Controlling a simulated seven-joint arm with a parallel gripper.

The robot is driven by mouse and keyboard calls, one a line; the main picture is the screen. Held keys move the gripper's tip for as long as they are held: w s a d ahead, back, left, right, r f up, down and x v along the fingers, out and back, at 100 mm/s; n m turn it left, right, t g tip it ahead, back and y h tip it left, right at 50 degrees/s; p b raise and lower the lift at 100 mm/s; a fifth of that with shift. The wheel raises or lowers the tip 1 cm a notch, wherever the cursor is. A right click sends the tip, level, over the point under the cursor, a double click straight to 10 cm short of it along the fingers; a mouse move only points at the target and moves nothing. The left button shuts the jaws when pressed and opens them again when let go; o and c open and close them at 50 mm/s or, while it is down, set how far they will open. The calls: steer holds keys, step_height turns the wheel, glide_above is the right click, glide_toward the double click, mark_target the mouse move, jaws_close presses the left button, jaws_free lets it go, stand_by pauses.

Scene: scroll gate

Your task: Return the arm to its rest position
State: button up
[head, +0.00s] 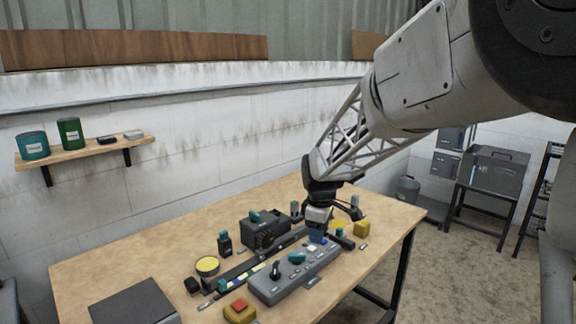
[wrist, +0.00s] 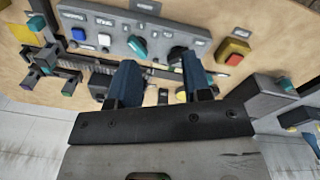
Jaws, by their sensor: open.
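My gripper (head: 320,234) hangs over the right part of the table in the head view, fingers pointing down, beside the far right end of a grey control panel (head: 282,287). In the wrist view my gripper (wrist: 160,82) shows two blue fingers held apart with nothing between them. The control panel (wrist: 110,30) lies beyond the fingertips there, with a teal knob, a black knob and small buttons. My arm reaches in from the upper right. Whether the fingertips touch anything cannot be told.
The wooden table (head: 100,268) also carries a black box (head: 264,231), a round yellow-topped thing (head: 207,265), a red button on a yellow base (head: 239,309), a yellow block (head: 361,228) and a dark flat box (head: 135,303). A wall shelf (head: 85,150) is at the left.

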steer(key=s+d+r+m+t, duration=0.1)
steer(key=s+d+r+m, duration=0.25)
steer(key=s, duration=0.65)
steer(key=s+d+r+m, duration=0.3)
steer(key=s+m, duration=0.1)
steer(key=s, duration=0.5)
steer(key=s+d+m, duration=0.1)
steer(key=s+m, duration=0.2)
steer(key=s, duration=0.6)
steer(key=s+d+f+m+t, duration=0.1)
steer(key=s+d+m, duration=0.1)
steer(key=s, duration=0.7)
steer(key=shift+s+d+f+m, duration=0.25)
steer(key=shift+s+d+m, duration=0.05)
steer(key=shift+m, duration=0.45)
